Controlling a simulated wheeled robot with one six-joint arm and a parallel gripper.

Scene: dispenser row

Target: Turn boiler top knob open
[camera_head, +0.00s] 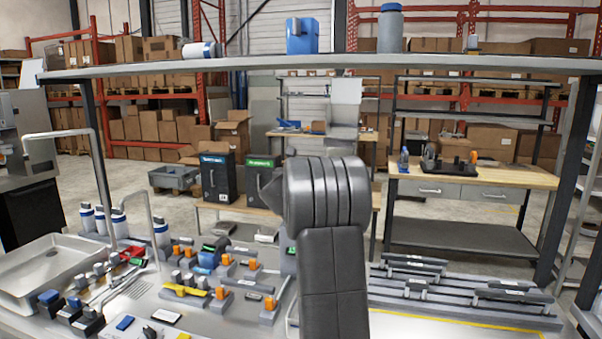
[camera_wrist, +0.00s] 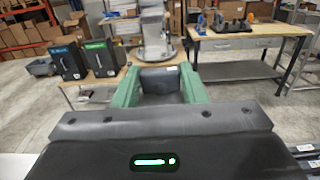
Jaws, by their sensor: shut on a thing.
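In the wrist view, my gripper (camera_wrist: 160,76) has its two green fingers on either side of a dark, block-shaped knob (camera_wrist: 160,82) and is shut on it. The knob appears to be the boiler top knob. Its marking and turn angle cannot be read. The boiler body is hidden beneath my gripper in the wrist view. In the head view, my dark arm covers my gripper, the knob and most of what lies behind them.
A bench with small fittings and orange-handled valves (camera_head: 270,303) lies left of my arm, with a metal sink (camera_head: 40,268) farther left. Grey rails (camera_head: 450,300) lie to the right. An overhead shelf (camera_head: 330,61) spans the bench. Two dark boxes (camera_head: 217,178) stand behind.

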